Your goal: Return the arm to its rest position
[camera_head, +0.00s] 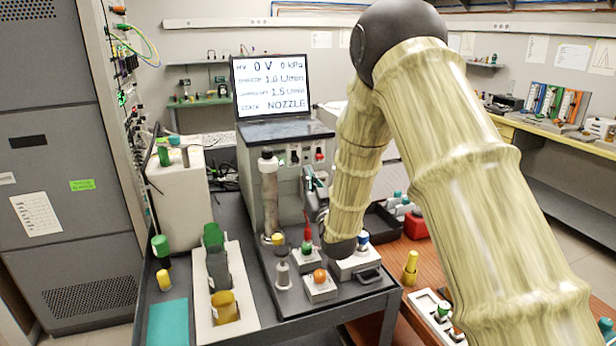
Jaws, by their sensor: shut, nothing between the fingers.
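My arm comes in from the right and bends at a dark elbow joint at the top. Its pale ribbed forearm hangs down to a dark wrist above the dark cart (357,303). My gripper (312,188) is small and partly hidden by the forearm. It is shut and holds nothing that I can see. It is in front of the instrument box (250,165), to the right of the upright metal column (269,200).
On the cart are an orange-knobbed box (319,287), a box with a red-tipped green piece (307,256), and a pale tray (205,318) with green, grey and yellow containers. A screen (271,88) shows NOZZLE. A grey cabinet (60,170) stands left. A wooden surface (400,262) lies right.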

